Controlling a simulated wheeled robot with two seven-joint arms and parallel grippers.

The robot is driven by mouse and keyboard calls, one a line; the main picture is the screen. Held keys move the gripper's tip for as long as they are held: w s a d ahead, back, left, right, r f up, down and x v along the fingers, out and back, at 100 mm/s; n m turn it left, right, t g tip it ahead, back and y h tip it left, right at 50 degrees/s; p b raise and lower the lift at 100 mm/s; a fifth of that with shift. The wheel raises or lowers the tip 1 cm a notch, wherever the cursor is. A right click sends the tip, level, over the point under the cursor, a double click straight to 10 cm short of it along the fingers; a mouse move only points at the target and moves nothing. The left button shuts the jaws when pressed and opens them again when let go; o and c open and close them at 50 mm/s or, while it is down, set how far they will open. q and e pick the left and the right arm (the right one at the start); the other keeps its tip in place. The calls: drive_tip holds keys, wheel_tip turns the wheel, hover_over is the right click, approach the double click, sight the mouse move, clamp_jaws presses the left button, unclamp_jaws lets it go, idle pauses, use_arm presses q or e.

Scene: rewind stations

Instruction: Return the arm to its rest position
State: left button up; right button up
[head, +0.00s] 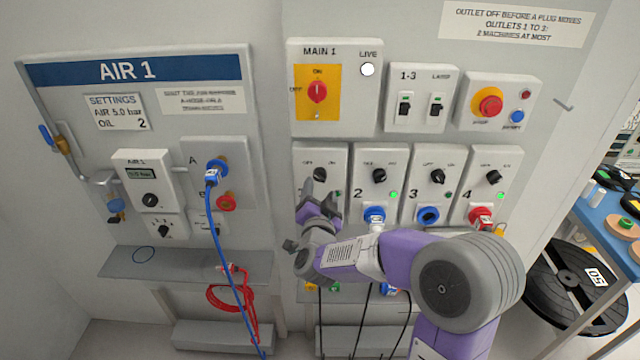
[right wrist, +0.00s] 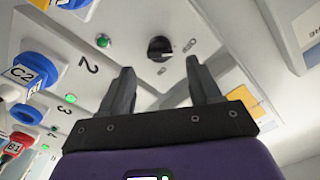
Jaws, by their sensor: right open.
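My right arm reaches from the lower right towards the outlet panels in the head view. My right gripper (head: 318,194) is in front of the outlet 1 panel (head: 334,158), covering its lower part. In the right wrist view the gripper (right wrist: 161,78) has its two dark fingers apart, with nothing between them. I cannot tell the exact gap, but no contact shows. My left gripper is in neither view.
Blue plug C2 (right wrist: 22,75) is at outlet 2, and a red plug (head: 481,217) is at outlet 4. Dark cables hang below the outlets. A blue hose (head: 234,262) hangs from the air panel (head: 216,150). A large black reel (head: 570,285) stands at the right beside a blue table (head: 604,212).

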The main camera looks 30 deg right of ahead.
drive_tip(key=shift+v, duration=1.15)
